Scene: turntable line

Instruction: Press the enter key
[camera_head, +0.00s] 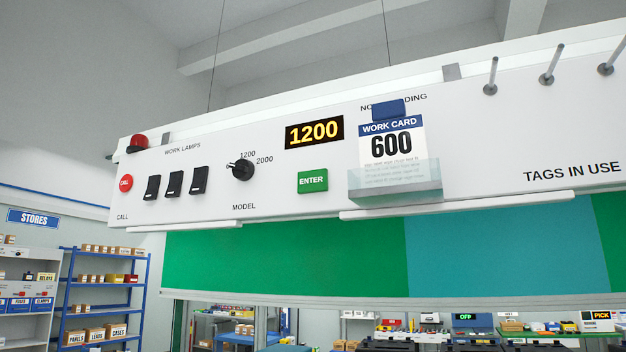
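The green ENTER key (313,181) is on the white overhead panel (480,150), just below the display (314,132), which reads 1200 in yellow digits. To its left is the black MODEL knob (240,169), with the marks 1200 and 2000 visible beside it. To its right a work card (391,143) reading 600 stands in a clear holder (395,183). Nothing covers the ENTER key. Neither of my grippers shows in the head view.
The panel also carries a red CALL button (126,183), black lamp switches (175,183), a red lamp (138,142) and metal pegs (547,68). A green and teal board (290,250) hangs below. Shelves (104,282) stand behind at left.

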